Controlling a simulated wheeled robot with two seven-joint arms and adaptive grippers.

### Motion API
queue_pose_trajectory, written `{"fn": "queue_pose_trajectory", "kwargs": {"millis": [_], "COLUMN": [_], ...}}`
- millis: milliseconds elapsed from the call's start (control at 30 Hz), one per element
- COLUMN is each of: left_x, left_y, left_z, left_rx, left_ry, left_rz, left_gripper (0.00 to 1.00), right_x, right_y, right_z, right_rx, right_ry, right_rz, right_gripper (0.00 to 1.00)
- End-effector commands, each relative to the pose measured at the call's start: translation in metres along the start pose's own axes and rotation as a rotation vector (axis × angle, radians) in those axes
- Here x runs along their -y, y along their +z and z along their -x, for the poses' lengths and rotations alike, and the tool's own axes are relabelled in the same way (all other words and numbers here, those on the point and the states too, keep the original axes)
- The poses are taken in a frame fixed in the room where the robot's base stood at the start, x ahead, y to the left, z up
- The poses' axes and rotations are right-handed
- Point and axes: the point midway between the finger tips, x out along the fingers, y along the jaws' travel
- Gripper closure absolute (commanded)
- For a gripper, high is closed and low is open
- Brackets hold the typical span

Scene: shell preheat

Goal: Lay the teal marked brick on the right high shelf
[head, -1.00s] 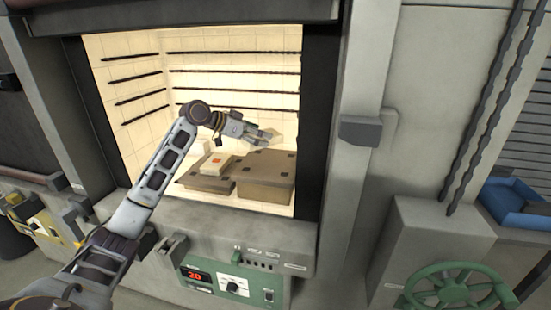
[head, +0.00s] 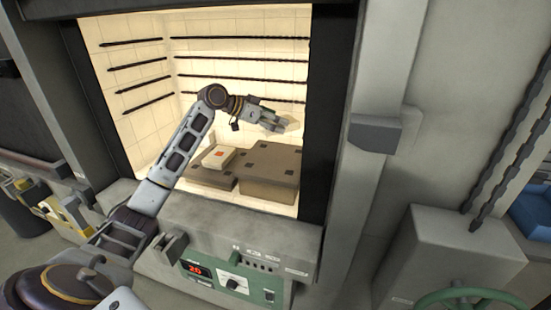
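My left gripper (head: 284,124) is inside the lit chamber, above the right high shelf (head: 273,180), a brown block with dark square patches. A pale brick (head: 293,121) shows at its fingertips, and the gripper appears shut on it. It hangs clear of the shelf top. No teal mark shows on the side of it that I see. A second pale brick with an orange mark (head: 218,156) lies on the lower left shelf (head: 208,180). My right gripper is not in view.
Dark rods (head: 240,65) line the chamber walls. The chamber opening has a dark right jamb (head: 325,110) and a thick front sill (head: 240,228). A green control panel (head: 235,283) reads about 26. The right high shelf's top looks clear.

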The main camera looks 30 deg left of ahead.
Motion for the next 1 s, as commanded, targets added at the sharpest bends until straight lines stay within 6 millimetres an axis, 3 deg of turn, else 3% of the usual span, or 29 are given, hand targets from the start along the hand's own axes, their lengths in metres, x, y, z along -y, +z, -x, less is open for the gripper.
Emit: {"fn": "queue_pose_trajectory", "kwargs": {"millis": [267,700,1000], "left_x": [0.0,0.0,0.0], "left_y": [0.008,0.048,0.054], "left_z": [-0.005,-0.026,-0.03], "left_rx": [-0.001,-0.002,-0.002], "left_ry": [0.0,0.0,-0.001], "left_rz": [0.0,0.001,0.0], "left_gripper": [0.58,0.58,0.58], "right_x": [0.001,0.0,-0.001], "right_y": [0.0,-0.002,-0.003], "right_z": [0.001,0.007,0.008], "right_rx": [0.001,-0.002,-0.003], "right_ry": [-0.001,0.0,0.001], "right_rz": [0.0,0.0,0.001], "right_gripper": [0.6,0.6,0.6]}}
